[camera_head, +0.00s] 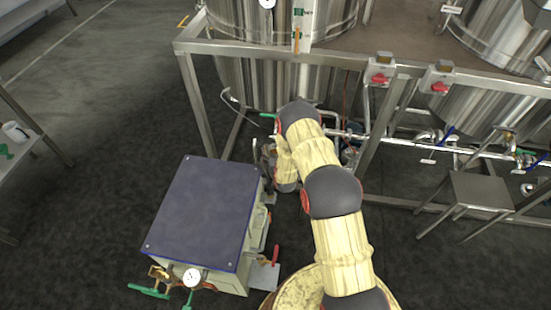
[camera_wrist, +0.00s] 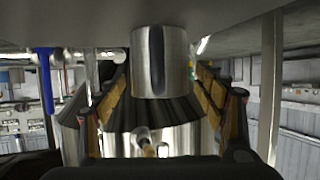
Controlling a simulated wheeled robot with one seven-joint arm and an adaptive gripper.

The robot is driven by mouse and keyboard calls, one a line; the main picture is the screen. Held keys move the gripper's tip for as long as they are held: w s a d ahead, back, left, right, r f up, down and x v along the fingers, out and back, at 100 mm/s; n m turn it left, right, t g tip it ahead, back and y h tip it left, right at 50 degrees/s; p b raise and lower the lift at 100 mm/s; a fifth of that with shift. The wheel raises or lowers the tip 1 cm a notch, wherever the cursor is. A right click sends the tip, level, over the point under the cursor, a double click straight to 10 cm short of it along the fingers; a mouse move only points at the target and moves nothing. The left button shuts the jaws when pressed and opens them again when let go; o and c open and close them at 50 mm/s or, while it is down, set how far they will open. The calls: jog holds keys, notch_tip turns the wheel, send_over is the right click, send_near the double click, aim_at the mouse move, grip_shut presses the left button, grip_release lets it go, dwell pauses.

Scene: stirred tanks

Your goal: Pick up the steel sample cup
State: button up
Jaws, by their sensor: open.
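The steel sample cup (camera_wrist: 160,62) is a shiny cylinder with a dark vertical reflection, at the upper middle of the wrist view. It meets a plain grey surface along the picture's top edge, so this view looks upside down. My gripper (camera_wrist: 162,88) is open, with one yellowish finger on each side of the cup. Gaps show between the fingers and the cup, and I cannot tell how far the cup is along the fingers. In the head view my gripper (camera_head: 266,160) is low beside a blue-topped cabinet, partly hidden by my arm; I cannot make out the cup there.
The blue-topped cabinet (camera_head: 205,210) stands left of my arm, with a gauge (camera_head: 192,277) and green-handled valves at its front. A steel frame (camera_head: 187,100) and large tanks (camera_head: 270,75) rise behind. A small steel stand (camera_head: 482,190) is at right. Dark floor at left is clear.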

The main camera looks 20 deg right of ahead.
aim_at(274, 147)
jog(key=b+x, duration=0.1)
jog(key=x, duration=0.1)
jog(key=shift+w+d+f, duration=0.1)
jog(key=shift+w+f, duration=0.05)
jog(key=shift+f, duration=0.1)
jog(key=shift+w+d, duration=0.1)
jog(key=shift+w, duration=0.35)
jog(key=shift+c, duration=1)
jog(key=c, duration=1.1)
jog(key=shift+r, duration=0.1)
jog(key=shift+c, duration=0.7)
